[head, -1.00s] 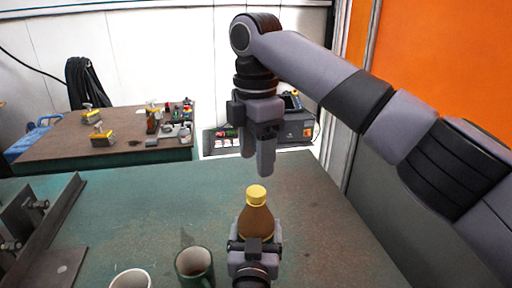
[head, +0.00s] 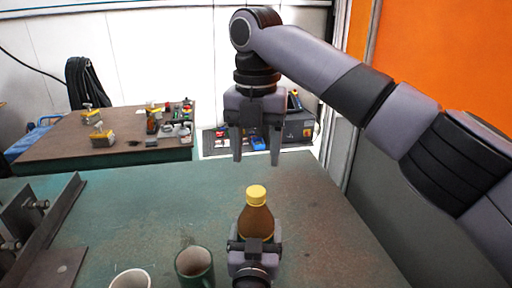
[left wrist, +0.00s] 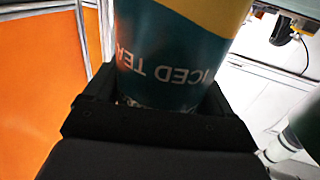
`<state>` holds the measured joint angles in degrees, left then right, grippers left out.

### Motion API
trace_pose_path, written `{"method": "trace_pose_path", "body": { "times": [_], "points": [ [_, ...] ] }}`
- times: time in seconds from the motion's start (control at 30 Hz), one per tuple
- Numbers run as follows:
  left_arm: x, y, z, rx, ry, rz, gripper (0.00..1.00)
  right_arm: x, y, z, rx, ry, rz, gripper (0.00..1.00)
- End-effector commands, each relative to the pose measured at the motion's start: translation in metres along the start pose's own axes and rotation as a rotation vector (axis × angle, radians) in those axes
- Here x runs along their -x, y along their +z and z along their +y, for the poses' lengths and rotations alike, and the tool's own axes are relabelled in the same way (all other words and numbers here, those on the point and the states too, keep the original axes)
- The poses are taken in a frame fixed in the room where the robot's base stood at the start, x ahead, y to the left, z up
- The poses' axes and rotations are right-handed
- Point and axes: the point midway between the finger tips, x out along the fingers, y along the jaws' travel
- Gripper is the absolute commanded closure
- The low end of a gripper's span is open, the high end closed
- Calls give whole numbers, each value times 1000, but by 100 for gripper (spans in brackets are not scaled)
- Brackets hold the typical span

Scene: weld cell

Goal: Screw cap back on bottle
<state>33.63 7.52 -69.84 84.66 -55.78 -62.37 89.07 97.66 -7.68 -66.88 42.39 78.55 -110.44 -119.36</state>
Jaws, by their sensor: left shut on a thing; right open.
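A brown bottle (head: 256,222) stands upright on the green table with a yellow cap (head: 256,195) on its neck. How tightly the cap sits cannot be seen. My left gripper (head: 255,246) is shut around the lower part of the bottle from the near side. In the left wrist view the bottle's teal label (left wrist: 170,60) with "ICED TEA" fills the space between the fingers. My right gripper (head: 256,160) is open and empty, fingers pointing down, above the cap and apart from it.
A green mug (head: 194,266) and a white cup (head: 131,279) stand left of the bottle. A dark steel angle piece (head: 50,232) lies at the table's left. The green table (head: 130,200) is clear behind the bottle. A second bench (head: 60,142) with tools stands behind.

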Motion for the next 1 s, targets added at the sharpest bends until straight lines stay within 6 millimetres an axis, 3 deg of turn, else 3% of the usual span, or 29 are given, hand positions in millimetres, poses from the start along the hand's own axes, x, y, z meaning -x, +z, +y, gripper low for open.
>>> {"method": "trace_pose_path", "body": {
  "times": [0.23, 0.7, 1.0],
  "points": [
    [0, 0, 0, 0, 0, 0, 100, -8, 0, -1, -3, -2, 0, 40],
    [0, 0, 0, -1, 0, 0, 100, -73, 0, -1, -3, -1, 1, 40],
    [0, 0, 0, -1, 0, 0, 100, -80, 0, 0, -3, 0, -1, 40]
  ]
}}
